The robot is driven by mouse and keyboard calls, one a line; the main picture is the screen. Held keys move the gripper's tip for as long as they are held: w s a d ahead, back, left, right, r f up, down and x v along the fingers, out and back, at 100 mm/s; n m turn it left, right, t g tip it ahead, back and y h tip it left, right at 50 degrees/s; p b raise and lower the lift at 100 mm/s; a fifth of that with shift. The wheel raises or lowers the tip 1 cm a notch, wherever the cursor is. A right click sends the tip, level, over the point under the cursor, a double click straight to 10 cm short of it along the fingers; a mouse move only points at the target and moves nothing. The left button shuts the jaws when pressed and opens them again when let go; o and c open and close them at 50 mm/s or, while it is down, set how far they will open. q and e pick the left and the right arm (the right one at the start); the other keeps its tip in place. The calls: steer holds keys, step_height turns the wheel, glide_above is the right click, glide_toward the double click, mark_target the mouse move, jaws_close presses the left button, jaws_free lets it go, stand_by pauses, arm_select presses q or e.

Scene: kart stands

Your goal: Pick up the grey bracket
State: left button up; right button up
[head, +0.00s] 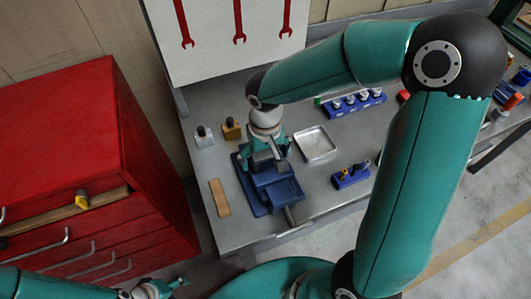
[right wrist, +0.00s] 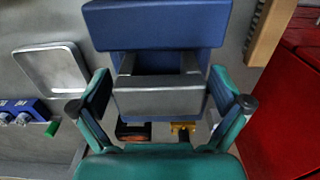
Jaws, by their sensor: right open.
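A grey U-shaped piece, seemingly the grey bracket (right wrist: 160,98), sits at the blue vise (right wrist: 155,25) in the right wrist view. My right gripper (right wrist: 160,108) is open, its two teal fingers apart on either side of the grey piece. I cannot tell whether they touch it. In the head view my right gripper (head: 266,148) is above the back of the blue vise (head: 277,192) and partly hides the grey piece. My left gripper (head: 163,289) shows only in part at the bottom edge, and its jaw state is unclear.
A wooden strip (head: 219,197) lies left. Grey (head: 204,137) and yellow (head: 231,129) knobbed blocks stand behind. A red cabinet (head: 75,150) stands left of the bench.

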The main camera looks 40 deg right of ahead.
steer(key=c, duration=1.7)
steer(key=shift+r, duration=0.1)
steer(key=shift+c, duration=0.2)
